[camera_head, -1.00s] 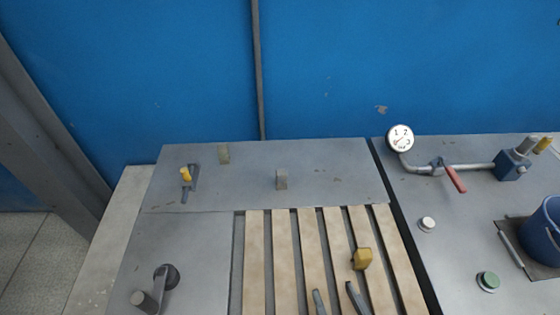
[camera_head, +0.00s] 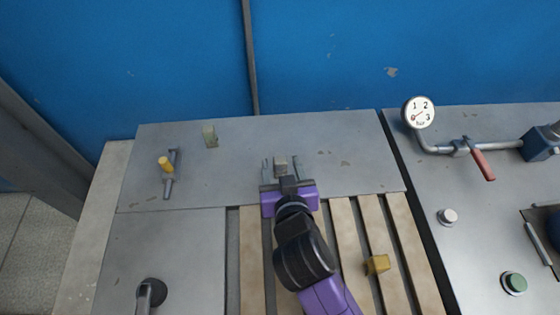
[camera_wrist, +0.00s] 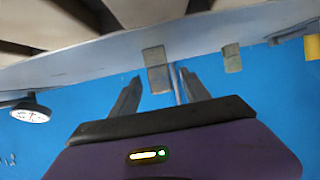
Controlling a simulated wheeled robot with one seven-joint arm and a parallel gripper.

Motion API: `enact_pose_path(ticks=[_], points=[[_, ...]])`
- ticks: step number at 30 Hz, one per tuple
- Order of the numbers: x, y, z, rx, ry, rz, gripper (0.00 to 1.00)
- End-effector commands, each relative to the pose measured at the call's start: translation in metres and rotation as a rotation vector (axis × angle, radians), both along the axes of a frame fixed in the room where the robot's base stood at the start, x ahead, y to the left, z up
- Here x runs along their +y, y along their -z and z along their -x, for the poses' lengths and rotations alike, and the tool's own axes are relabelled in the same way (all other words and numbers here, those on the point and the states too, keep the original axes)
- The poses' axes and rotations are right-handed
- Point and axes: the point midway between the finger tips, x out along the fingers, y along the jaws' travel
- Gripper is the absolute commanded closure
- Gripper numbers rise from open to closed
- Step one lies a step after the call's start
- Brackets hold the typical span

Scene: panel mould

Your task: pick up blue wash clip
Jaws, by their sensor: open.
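A small grey block-like clip (camera_head: 280,163) stands on the rear metal plate. No strong blue shows on it, so I cannot be sure of its tint. It also shows in the wrist view (camera_wrist: 155,58). My gripper (camera_head: 281,170) is open, its fingers pointing toward the back wall, one on either side of this clip in the head view. In the wrist view the clip appears between and just beyond the fingertips (camera_wrist: 161,78). Contact cannot be made out.
A yellow-handled toggle clamp (camera_head: 166,165) is at the left of the plate. A pressure gauge (camera_head: 419,113) and a pipe with a red lever (camera_head: 483,165) stand on the right. A blue wall (camera_head: 330,60) closes off the back.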

Motion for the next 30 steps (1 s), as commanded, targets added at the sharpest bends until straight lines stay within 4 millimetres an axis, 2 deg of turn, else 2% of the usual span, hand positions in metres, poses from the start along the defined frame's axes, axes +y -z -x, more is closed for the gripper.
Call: enact_pose_path(ticks=[9, 19, 20, 27, 28, 30], points=[[0.003, 0.014, -0.04, 0.0, 0.001, 0.001, 0.45], [0.003, 0.017, -0.046, 0.0, 0.0, 0.0, 0.45], [0.003, 0.017, -0.046, 0.0, 0.0, 0.0, 0.49], [0.003, 0.017, -0.046, 0.0, 0.0, 0.0, 0.96], [0.003, 0.017, -0.046, 0.0, 0.0, 0.0, 1.0], [0.003, 0.017, -0.046, 0.0, 0.0, 0.0, 1.0]])
